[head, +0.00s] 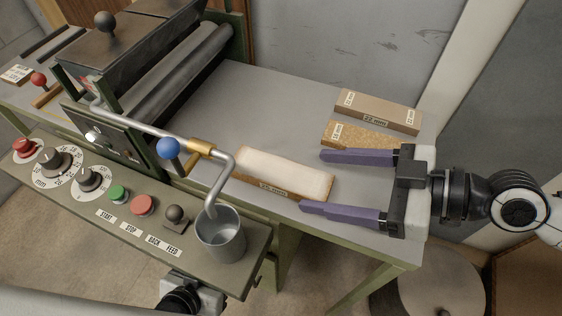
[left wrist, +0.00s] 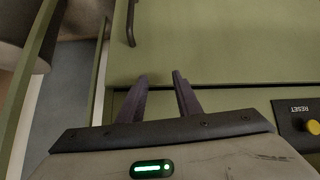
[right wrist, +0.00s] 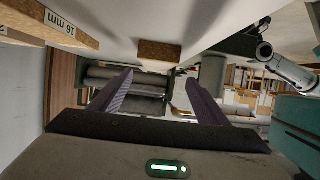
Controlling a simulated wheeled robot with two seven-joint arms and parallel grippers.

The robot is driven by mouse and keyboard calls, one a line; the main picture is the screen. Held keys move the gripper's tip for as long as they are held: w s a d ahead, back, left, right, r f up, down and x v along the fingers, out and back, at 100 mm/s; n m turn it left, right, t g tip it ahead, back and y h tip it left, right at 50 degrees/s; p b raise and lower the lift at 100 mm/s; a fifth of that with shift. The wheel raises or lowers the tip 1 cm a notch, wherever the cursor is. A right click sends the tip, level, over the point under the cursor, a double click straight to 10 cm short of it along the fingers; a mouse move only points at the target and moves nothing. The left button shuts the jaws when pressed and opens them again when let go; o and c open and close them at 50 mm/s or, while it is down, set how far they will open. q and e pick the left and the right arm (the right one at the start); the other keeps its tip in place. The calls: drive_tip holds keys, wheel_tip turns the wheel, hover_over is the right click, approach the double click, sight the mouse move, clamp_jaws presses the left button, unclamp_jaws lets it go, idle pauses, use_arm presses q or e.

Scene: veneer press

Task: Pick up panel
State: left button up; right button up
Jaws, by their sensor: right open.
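A panel with a pale white top and brown particle edge (head: 284,172) lies flat on the grey machine table, its long labelled edge facing me. My right gripper (head: 312,181) is open and empty at the panel's right end, fingers pointing left, one on the far side and one on the near side. In the right wrist view, the panel's brown end (right wrist: 160,50) shows ahead, between the fingers (right wrist: 159,76). My left gripper (left wrist: 160,76) has its fingers apart with nothing between them, in front of a green cabinet face.
A particle-board panel (head: 360,134) and a brown 22 mm panel (head: 378,108) lie behind, near the far finger. The roller press (head: 180,75) stands left. A bent crank (head: 225,165) and a metal cup (head: 220,238) are near the panel's left end.

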sight(280, 171)
drive_tip(key=shift+w+a+f, duration=0.1)
drive_tip(key=shift+a, duration=0.5)
drive_tip(key=shift+w+a+f, duration=0.2)
drive_tip(key=shift+a+f, duration=0.1)
drive_tip(key=shift+a, duration=0.1)
drive_tip(key=p+x, duration=0.1)
drive_tip(key=x, duration=0.1)
drive_tip(key=p+x, duration=0.1)
drive_tip(key=x, duration=0.1)
drive_tip(key=shift+w, duration=0.35)
drive_tip(key=shift+w+a+f, duration=0.2)
drive_tip(key=shift+a, duration=0.25)
use_arm(q)
drive_tip(key=shift+a+r, duration=0.4)
drive_tip(key=shift+r, duration=0.2)
use_arm(e)
drive_tip(key=c, duration=0.9)
use_arm(q)
drive_tip(key=shift+s+f, duration=0.1)
drive_tip(key=shift+s, duration=0.2)
use_arm(e)
drive_tip(key=c, duration=0.3)
